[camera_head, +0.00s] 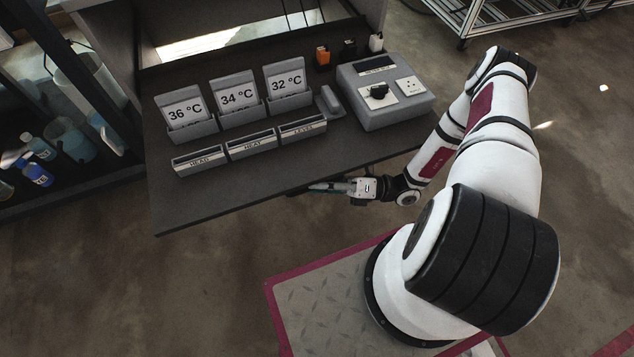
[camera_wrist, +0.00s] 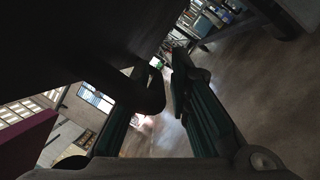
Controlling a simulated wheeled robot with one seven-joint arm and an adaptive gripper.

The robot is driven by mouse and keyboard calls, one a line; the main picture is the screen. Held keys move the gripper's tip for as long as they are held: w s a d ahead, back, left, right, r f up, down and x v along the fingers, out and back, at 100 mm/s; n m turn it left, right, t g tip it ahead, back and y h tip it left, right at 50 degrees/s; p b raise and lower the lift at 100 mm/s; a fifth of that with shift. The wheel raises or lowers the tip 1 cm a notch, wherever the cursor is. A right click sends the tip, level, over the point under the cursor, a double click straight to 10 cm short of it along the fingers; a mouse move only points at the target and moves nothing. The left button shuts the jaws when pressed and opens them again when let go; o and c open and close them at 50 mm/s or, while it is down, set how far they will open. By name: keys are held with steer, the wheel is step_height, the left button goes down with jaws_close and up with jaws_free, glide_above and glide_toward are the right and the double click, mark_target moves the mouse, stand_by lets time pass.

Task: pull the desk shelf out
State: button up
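The desk (camera_head: 255,180) is a dark slab with a straight front edge. No separate pull-out shelf or handle can be made out clearly in the head view. My gripper (camera_head: 318,188) is at the desk's front edge, right of its middle, with fingers pointing left along the edge. In the wrist view my gripper (camera_wrist: 168,88) has its fingers apart, with a narrow gap near the tips. A dark rounded shape (camera_wrist: 149,93) shows by the left finger; whether it is a handle or the fingertip I cannot tell. The desk's dark underside (camera_wrist: 90,40) fills the upper left.
On the desk stand temperature cards (camera_head: 237,97), labelled holders (camera_head: 251,145) and a grey control box (camera_head: 385,95). Small plugs (camera_head: 348,50) stand at the back. A dark rack with bottles (camera_head: 40,147) is at the left. Floor (camera_head: 190,290) in front is clear.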

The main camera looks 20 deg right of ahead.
steer(key=v, duration=1.1)
steer(key=shift+d, duration=0.25)
steer(key=shift+f, duration=0.1)
steer(key=shift+s, duration=0.15)
